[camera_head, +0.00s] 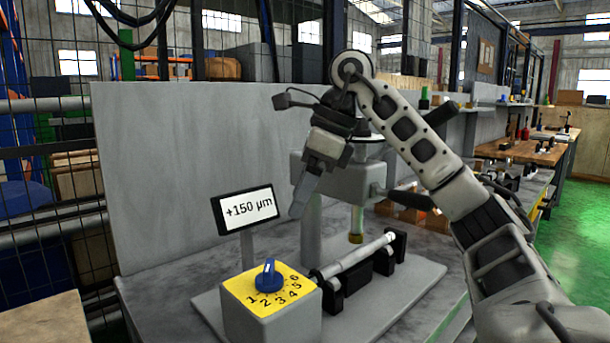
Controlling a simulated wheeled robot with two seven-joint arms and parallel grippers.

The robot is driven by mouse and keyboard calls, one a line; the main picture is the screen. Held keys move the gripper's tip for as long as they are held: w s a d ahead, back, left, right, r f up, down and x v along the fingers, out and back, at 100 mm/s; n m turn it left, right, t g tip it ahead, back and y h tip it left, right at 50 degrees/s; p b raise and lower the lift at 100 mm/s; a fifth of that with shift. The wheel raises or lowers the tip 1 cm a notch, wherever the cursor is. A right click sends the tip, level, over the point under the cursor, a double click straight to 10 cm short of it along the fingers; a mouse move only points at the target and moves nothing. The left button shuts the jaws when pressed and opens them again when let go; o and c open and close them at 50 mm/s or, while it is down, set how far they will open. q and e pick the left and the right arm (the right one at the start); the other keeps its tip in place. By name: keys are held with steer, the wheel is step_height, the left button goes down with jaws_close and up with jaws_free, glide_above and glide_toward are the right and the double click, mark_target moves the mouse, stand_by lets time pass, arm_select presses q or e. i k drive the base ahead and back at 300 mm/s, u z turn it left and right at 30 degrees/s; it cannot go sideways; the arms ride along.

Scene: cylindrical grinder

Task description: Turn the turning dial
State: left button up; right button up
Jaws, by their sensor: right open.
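The blue turning dial (268,276) sits on a yellow face (245,293) with numbers 1 to 6, on top of a grey box (272,325) at the bottom of the head view. The white mark on the dial points up, away from the numbers. A small display (246,209) behind it reads +150 µm. My right gripper (303,196) hangs above and slightly right of the dial, well apart from it, pointing down and left. It is open and holds nothing. My left gripper does not show.
The grinder (340,183) stands behind the dial box, with a horizontal shaft (358,255) held between black supports to its right. A tall grey panel (170,170) closes off the back. The grey bench top (175,290) is clear to the left.

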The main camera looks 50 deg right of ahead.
mark_target(269, 280)
steer(key=k, duration=1)
